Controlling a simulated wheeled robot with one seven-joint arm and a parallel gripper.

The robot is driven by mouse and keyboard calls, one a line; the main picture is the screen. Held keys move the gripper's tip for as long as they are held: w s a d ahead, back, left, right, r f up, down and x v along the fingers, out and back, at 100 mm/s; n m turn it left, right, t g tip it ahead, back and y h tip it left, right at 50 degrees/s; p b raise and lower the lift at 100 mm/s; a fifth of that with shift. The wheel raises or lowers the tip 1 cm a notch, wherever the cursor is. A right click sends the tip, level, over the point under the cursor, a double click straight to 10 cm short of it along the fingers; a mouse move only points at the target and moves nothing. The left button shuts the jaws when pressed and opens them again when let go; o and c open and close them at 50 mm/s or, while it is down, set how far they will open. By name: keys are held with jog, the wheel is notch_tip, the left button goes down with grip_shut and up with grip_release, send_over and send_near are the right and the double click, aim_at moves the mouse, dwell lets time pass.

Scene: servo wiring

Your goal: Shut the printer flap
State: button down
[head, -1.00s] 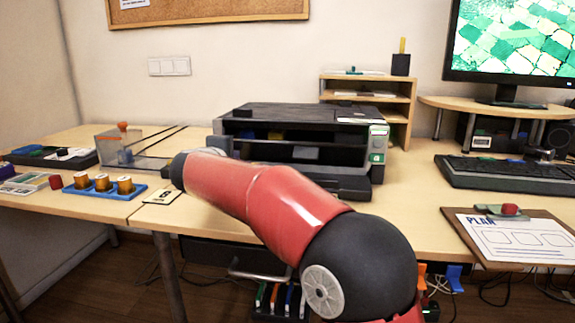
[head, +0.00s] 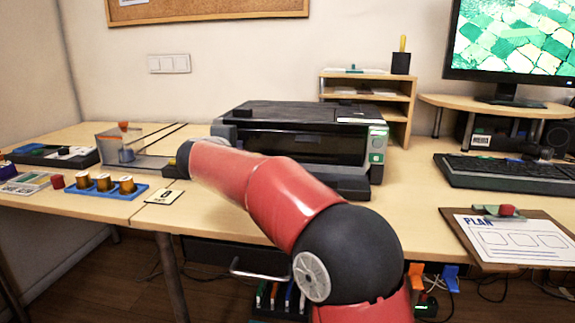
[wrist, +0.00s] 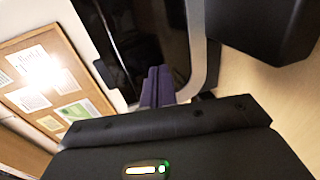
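The printer (head: 285,111) stands on the desk, a dark box with a light control panel at its right. Its glossy black flap (head: 300,146) covers the front opening in the head view and looks shut or nearly so; I cannot tell whether it is latched. The flap also shows as a dark glossy panel in the wrist view (wrist: 150,35). My gripper (wrist: 158,86) shows there as two purple-grey fingers close together, with nothing visible between them. Their tips are at or very near the flap; contact is unclear.
A blue tray with copper-coloured spools (head: 104,186) and a clear box (head: 122,147) stand left of my arm. A clipboard (head: 510,238) and keyboard (head: 500,170) lie at right. A wooden shelf (head: 385,82) stands behind the printer.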

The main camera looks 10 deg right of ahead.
jog(key=shift+w+r, duration=0.1)
jog(key=shift+w+d+r+p, duration=0.2)
jog(key=shift+w+p, duration=0.1)
jog(key=shift+w, duration=0.1)
jog(key=shift+w, duration=0.1)
jog(key=shift+w+d+r, duration=0.2)
jog(key=shift+w+d, duration=0.1)
jog(key=shift+w, duration=0.25)
jog(key=f+b+v, duration=0.1)
jog(key=b+v, duration=0.3)
jog(key=v, duration=0.4)
jog(key=shift+f, duration=0.45)
